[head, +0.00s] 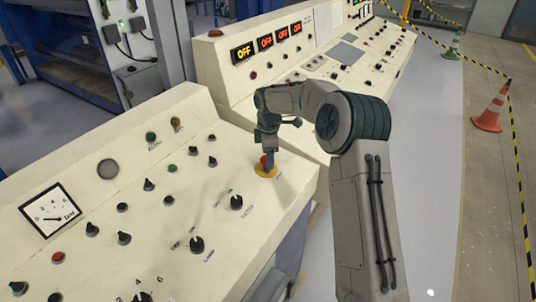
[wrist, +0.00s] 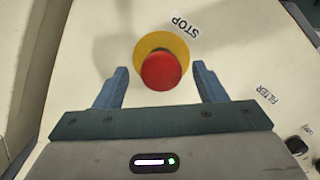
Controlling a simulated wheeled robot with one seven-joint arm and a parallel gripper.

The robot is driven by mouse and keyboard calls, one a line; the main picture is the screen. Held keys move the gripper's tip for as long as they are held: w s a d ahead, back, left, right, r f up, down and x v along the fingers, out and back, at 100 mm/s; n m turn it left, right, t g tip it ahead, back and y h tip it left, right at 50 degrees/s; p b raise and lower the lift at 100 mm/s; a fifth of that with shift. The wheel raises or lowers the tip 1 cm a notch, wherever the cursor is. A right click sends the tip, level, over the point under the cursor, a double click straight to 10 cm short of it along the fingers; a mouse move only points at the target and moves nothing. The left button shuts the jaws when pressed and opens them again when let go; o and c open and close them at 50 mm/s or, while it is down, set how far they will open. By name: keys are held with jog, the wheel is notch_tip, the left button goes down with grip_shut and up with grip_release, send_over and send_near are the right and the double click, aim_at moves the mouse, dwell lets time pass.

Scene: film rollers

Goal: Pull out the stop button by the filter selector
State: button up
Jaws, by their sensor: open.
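The stop button (wrist: 162,71) is a red mushroom head on a yellow round base (wrist: 150,44), with the printed word STOP beside it. In the wrist view it lies between and slightly beyond the two blue fingertips of my gripper (wrist: 160,80). My gripper is open, with a gap on each side of the red head. In the head view, my gripper (head: 267,160) points down at the button on its yellow base (head: 265,172), hiding part of the red head. The filter selector (wrist: 298,145) is a black knob at the lower right of the wrist view, by the label FILTER.
The cream console (head: 110,235) carries several black knobs, coloured buttons and a dial gauge (head: 50,210). A second console (head: 330,60) with lit OFF displays stands behind. Traffic cones (head: 490,112) and striped tape are at the right.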

notch_tip(320, 180, up, 14)
jog(key=shift+s+f+b, duration=0.15)
jog(key=shift+s+b, duration=0.25)
jog(key=shift+b, duration=0.05)
